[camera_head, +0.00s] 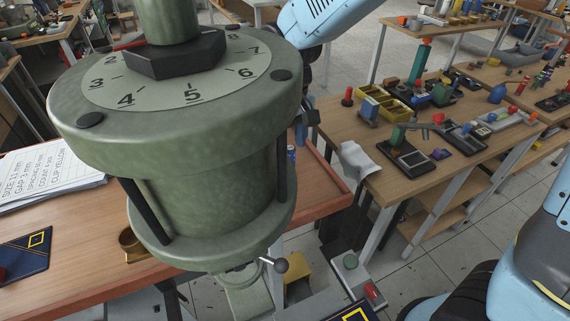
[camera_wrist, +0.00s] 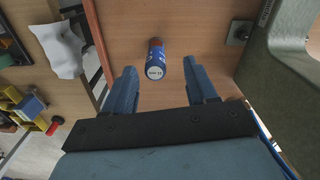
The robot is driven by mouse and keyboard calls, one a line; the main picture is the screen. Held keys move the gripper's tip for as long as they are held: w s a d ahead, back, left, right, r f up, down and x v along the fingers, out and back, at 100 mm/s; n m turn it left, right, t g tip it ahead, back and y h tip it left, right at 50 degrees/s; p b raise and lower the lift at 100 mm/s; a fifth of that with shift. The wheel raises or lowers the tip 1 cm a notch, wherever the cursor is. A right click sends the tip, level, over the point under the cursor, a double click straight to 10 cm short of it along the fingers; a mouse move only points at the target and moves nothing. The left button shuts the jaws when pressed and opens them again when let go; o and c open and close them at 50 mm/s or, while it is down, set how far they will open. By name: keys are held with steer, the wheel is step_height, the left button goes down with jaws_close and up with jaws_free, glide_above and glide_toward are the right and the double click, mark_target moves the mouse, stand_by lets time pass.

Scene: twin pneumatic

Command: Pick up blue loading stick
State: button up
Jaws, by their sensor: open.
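The blue loading stick (camera_wrist: 156,62) is a short dark-blue cylinder with a pale round end and small white marks. In the wrist view it shows between the two fingers of my gripper (camera_wrist: 160,69), with a gap on each side. My gripper is open and empty. In the head view, a small part of the blue stick (camera_head: 291,158) shows over the wooden bench, just right of the green dial machine. My gripper (camera_head: 301,128) is above it there, partly hidden by the machine.
The large green dial machine (camera_head: 200,130) stands close on the left of my arm. A wooden bench (camera_head: 325,190) has a raised red edge. A white crumpled item (camera_head: 358,160) lies on the neighbouring table, which holds yellow bins (camera_head: 385,105) and several small parts.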

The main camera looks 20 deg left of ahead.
steer(key=shift+w+d+f, duration=0.1)
steer(key=shift+w+f, duration=0.05)
steer(key=shift+f, duration=1.25)
steer(key=shift+w+d+f, duration=0.1)
steer(key=shift+f, duration=1.25)
steer(key=shift+c, duration=0.2)
jaws_close()
